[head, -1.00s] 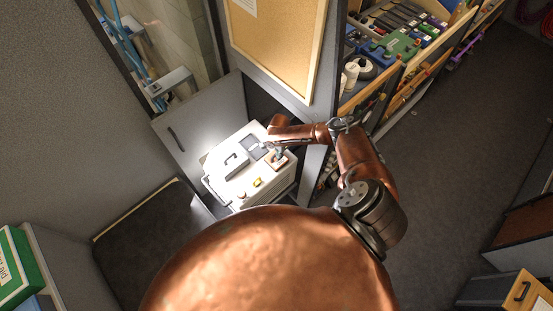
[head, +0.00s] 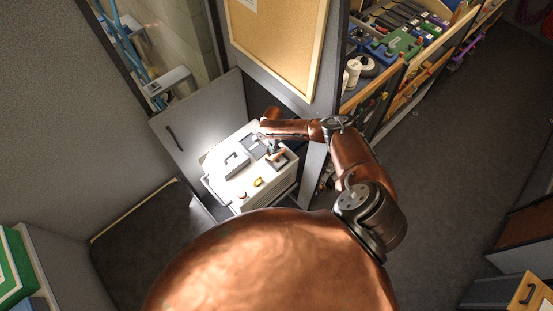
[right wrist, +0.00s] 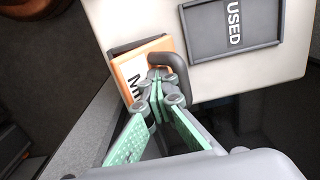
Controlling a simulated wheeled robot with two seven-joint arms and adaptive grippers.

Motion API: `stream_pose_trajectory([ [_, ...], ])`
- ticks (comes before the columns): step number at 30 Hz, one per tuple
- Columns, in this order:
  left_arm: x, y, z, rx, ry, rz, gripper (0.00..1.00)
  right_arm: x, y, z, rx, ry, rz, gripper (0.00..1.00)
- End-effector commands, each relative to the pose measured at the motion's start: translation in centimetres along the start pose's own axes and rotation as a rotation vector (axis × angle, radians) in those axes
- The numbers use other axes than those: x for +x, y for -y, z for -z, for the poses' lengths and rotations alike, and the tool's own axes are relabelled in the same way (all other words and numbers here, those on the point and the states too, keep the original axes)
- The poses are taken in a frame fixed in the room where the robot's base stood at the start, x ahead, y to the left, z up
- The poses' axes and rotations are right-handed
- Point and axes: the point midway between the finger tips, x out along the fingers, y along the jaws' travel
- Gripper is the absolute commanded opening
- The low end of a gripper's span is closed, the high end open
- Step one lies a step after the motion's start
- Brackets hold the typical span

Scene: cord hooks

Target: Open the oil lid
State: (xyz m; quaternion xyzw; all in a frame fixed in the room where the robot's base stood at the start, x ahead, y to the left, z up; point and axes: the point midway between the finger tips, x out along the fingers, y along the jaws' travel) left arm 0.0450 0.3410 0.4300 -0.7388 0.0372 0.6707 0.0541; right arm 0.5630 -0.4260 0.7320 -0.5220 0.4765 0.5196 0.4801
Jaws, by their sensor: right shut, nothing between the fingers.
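A pale machine box (head: 222,187) stands in the corner in the head view. Its orange lid (head: 279,155) shows as a narrow, tilted strip beside a dark recess (head: 282,164) in the box top. In the right wrist view the orange lid (right wrist: 146,68) carries partly hidden black letters, and a grey bar handle (right wrist: 178,58) is beside it. My right gripper (right wrist: 157,82) is shut and empty, its tips close by the lid and handle; contact is unclear. In the head view the right gripper (head: 270,143) is over the box's far right part. My left gripper is not in view.
A dark tray marked USED (right wrist: 235,28) lies on the box top. A black-handled panel (head: 235,163) and a yellow piece (head: 258,182) are also on top. A grey partition with a cork board (head: 275,45) stands behind. Tool shelves (head: 385,50) are at right.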

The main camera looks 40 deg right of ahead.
Motion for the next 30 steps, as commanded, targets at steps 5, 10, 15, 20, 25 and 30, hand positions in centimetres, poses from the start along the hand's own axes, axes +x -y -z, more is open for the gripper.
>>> stream_pose_trajectory([
  [5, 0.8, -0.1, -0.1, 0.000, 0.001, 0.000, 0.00, 0.5, 0.4, 0.3, 0.002, -0.005, -0.003, 0.00],
  [10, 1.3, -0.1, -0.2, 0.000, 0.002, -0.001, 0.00, 0.6, 0.9, 0.4, 0.003, -0.006, -0.006, 0.00],
  [15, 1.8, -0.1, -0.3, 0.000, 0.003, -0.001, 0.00, 0.6, 1.4, 0.5, 0.004, -0.007, -0.008, 0.00],
  [20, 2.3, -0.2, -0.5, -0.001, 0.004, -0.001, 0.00, 0.6, 2.0, 0.5, 0.004, -0.008, -0.010, 0.00],
  [25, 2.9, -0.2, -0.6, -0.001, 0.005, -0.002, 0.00, 0.6, 2.7, 0.4, 0.002, -0.007, -0.009, 0.00],
  [30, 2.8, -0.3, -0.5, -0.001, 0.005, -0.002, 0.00, 0.4, 2.9, 0.3, 0.001, -0.006, -0.009, 0.00],
])
